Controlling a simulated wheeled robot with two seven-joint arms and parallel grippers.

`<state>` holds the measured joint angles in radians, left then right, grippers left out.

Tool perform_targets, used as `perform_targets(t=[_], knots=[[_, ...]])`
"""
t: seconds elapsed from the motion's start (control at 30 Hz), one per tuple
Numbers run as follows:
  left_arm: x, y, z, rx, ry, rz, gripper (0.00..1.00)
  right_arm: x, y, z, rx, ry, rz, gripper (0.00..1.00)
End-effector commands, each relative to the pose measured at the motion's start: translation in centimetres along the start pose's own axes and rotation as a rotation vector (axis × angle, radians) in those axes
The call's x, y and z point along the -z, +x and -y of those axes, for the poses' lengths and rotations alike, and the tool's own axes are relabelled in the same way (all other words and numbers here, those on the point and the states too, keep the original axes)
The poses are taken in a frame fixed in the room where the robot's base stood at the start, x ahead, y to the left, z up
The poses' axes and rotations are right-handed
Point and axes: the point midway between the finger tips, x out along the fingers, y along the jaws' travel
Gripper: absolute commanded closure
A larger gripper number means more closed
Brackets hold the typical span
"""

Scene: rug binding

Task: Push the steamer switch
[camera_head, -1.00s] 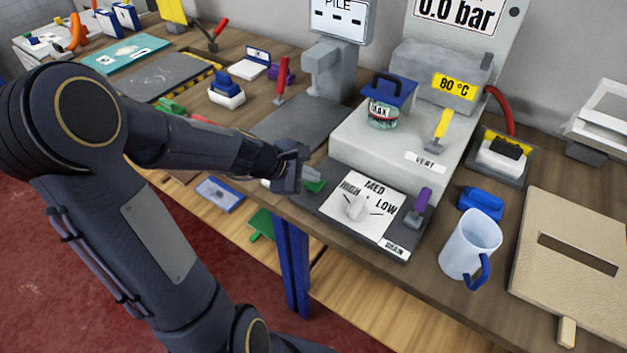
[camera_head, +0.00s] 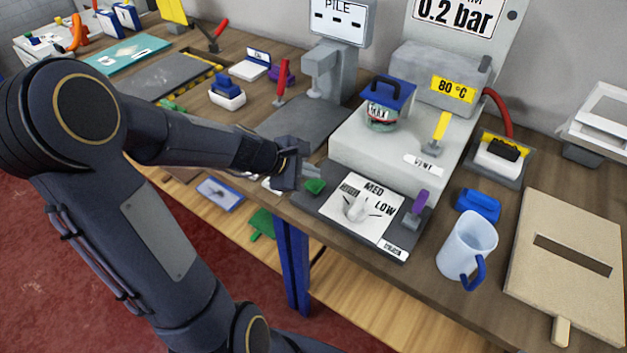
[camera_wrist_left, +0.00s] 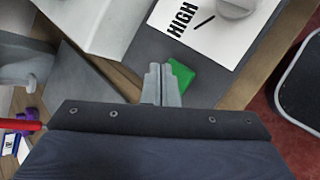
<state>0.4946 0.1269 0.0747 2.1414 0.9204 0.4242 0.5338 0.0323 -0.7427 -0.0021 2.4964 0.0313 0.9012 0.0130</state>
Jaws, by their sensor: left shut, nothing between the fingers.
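The steamer (camera_head: 375,145) is a light grey block machine on the bench with a dark base plate in front. A green switch (camera_head: 315,187) sits at the left front of that plate; it also shows in the left wrist view (camera_wrist_left: 181,75). A white dial (camera_head: 359,207) stands on a card marked HIGH, MED and LOW. The display (camera_head: 456,14) reads 0.2 bar, and a yellow label reads 80 °C. My left gripper (camera_head: 313,173) is shut and empty, its fingertips right beside the green switch; I cannot tell whether they touch it. My right gripper is out of view.
A purple lever (camera_head: 421,202) stands at the plate's right, and a yellow lever (camera_head: 440,128) on the steamer top. A grey press (camera_head: 325,70) stands behind my left gripper.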

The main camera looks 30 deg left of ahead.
Motion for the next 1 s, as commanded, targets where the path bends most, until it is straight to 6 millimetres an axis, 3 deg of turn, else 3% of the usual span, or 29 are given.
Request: perform_targets(t=[0.63,1.0], knots=[[-3.0,-4.1,-3.0,-0.001,0.0,0.0,1.0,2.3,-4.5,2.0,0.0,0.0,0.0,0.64],[-3.0,-4.2,-3.0,0.0,0.0,0.0,1.0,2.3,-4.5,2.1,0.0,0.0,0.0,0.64]])
